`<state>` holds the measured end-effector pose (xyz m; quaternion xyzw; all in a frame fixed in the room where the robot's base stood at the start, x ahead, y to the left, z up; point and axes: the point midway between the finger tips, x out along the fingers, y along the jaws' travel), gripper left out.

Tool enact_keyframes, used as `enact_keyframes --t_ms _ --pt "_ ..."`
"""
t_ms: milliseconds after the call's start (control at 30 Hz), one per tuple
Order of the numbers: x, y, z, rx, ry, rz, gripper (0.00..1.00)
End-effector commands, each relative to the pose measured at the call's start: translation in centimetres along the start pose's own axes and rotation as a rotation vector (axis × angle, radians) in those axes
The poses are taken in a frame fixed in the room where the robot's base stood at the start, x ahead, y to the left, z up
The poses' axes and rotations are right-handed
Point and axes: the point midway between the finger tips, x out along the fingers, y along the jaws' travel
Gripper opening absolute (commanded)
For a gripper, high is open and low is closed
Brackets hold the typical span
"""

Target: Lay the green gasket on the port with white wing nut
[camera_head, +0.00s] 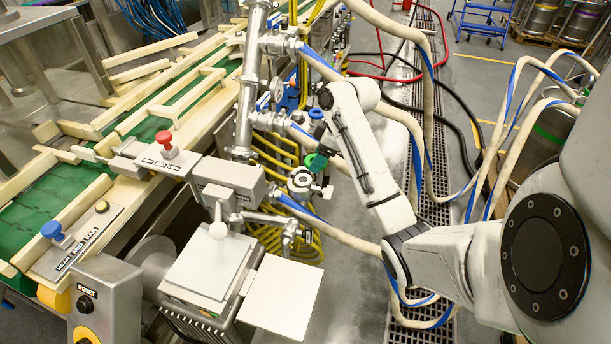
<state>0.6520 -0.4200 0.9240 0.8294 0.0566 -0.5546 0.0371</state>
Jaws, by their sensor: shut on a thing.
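The green gasket (315,161) is a small green ring near the middle of the view, at the tip of my gripper (319,148). My gripper reaches down from the wrist and is shut on the gasket; its dark fingers are small here. A round metal port (300,181) with a dark centre lies just below and left of the gasket. A pale wing-shaped piece (326,192), perhaps the white wing nut, is at its right side. The gasket appears above the port in the picture; I cannot tell how large the gap is.
A steel machine with a flat square plate (283,296) stands in front. A conveyor with green belt (50,200) and wooden rails runs at left. A red button (164,139) sits on its edge. Beige hoses (415,150) and a floor grate (432,200) are at right.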

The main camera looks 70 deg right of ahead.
Motion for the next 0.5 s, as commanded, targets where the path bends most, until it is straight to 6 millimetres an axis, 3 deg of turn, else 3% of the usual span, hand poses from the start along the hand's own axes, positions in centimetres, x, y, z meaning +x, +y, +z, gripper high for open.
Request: enact_keyframes --t_ms 200,500 --pt "4.4 1.3 -1.1 0.000 -0.003 -0.001 0.36" --pt "7.1 2.0 -1.9 0.000 -0.002 0.000 0.36"
